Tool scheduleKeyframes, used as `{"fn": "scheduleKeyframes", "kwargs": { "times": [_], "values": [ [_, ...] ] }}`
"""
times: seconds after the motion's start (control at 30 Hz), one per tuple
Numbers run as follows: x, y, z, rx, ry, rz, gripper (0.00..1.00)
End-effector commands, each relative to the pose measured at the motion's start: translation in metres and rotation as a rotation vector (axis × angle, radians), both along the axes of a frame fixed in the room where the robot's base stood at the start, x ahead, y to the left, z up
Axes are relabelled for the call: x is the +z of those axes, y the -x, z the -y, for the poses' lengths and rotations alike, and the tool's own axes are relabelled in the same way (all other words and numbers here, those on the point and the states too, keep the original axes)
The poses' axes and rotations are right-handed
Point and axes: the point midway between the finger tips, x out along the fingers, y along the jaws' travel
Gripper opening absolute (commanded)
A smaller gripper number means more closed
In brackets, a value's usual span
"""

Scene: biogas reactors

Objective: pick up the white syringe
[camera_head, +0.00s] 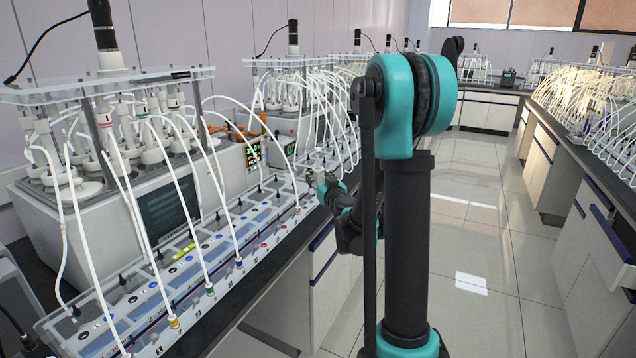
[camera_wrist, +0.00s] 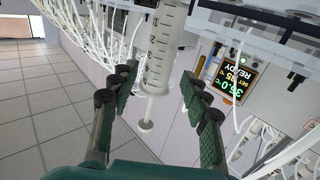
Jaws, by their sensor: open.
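The white syringe (camera_wrist: 165,45) shows in the wrist view as a pale, graduated barrel that enters from the top edge and tilts slightly. Its plunger end (camera_wrist: 146,125) points toward my palm. My gripper (camera_wrist: 160,88) is open, with one green-padded finger on each side of the lower barrel and plunger. Gaps show between both fingers and the syringe, so it is not gripped. The upper end of the syringe is out of frame.
A lit display (camera_wrist: 235,80) and white tubes stand close to the right of my gripper in the wrist view. In the head view, reactors with many tubes (camera_head: 160,200) line the left bench. The tiled aisle (camera_head: 480,230) is clear. Another bench (camera_head: 590,210) stands at right.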

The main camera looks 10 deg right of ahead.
Motion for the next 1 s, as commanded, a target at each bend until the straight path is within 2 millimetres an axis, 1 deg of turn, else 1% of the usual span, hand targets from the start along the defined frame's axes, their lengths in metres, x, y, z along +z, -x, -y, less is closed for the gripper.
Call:
{"fn": "scheduleKeyframes", "kwargs": {
  "times": [0.03, 0.27, 0.37, 0.5, 0.6, 0.7, 0.87, 1.0],
  "values": [
    [0.0, -0.005, -0.001, 0.0, 0.0, 0.0, 0.47],
    [0.0, -0.015, -0.002, 0.0, 0.0, 0.0, 0.47],
    [-0.001, -0.026, -0.002, 0.0, 0.0, 0.0, 0.47],
    [-0.001, -0.047, -0.004, 0.0, 0.0, 0.0, 0.47],
    [-0.001, -0.058, -0.006, 0.0, 0.0, 0.0, 0.47],
    [-0.001, -0.062, -0.007, 0.0, 0.0, 0.0, 0.47],
    [-0.001, -0.062, -0.006, 0.0, 0.0, 0.0, 0.47],
    [-0.001, -0.062, -0.006, 0.0, 0.0, 0.0, 0.3]
  ]
}}
